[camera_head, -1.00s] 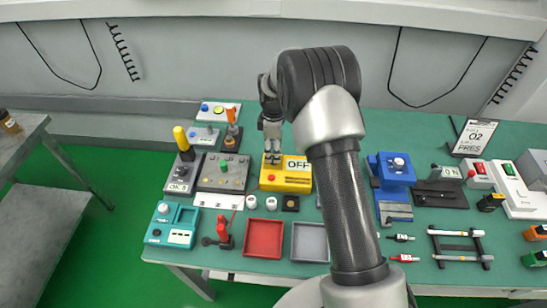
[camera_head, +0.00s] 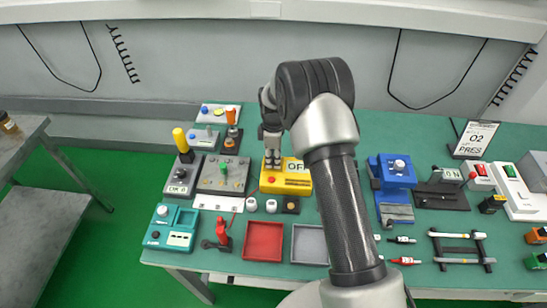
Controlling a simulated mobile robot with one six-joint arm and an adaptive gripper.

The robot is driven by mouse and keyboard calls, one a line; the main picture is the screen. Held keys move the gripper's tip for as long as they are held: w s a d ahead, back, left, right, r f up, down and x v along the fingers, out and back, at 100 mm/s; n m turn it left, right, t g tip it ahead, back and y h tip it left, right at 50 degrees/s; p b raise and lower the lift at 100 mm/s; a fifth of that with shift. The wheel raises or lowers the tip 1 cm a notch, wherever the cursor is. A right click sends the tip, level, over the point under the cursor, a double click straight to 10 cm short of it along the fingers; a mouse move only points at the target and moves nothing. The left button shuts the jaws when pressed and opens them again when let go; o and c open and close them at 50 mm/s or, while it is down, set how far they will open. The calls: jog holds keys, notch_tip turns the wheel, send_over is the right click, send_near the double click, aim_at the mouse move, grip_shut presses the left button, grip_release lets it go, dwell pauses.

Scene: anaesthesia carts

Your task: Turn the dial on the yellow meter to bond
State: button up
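The yellow meter (camera_head: 298,181) sits on the green bench left of my arm, with a red button on its front left. Its white display reads "OF", with the rest of the word covered by my arm. My gripper (camera_head: 272,161) points down at the meter's back left part, over or against it. Contact cannot be told. The dial is not clearly visible, and my gripper covers part of the meter's top. The fingers are small here, and how far apart they are cannot be made out.
A grey box (camera_head: 223,176) with a green knob stands left of the meter. A red tray (camera_head: 263,240) and a grey tray (camera_head: 309,243) lie in front. A blue device (camera_head: 394,170) stands to the right, beyond my arm. The wall is close behind the bench.

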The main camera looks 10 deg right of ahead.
jog(key=c, duration=0.5)
jog(key=shift+o, duration=0.2)
jog(key=shift+m, duration=0.4)
jog(key=m, duration=0.5)
jog(key=shift+m, duration=0.3)
jog(key=m, duration=0.5)
jog(key=shift+m, duration=0.3)
jog(key=o, duration=1.1)
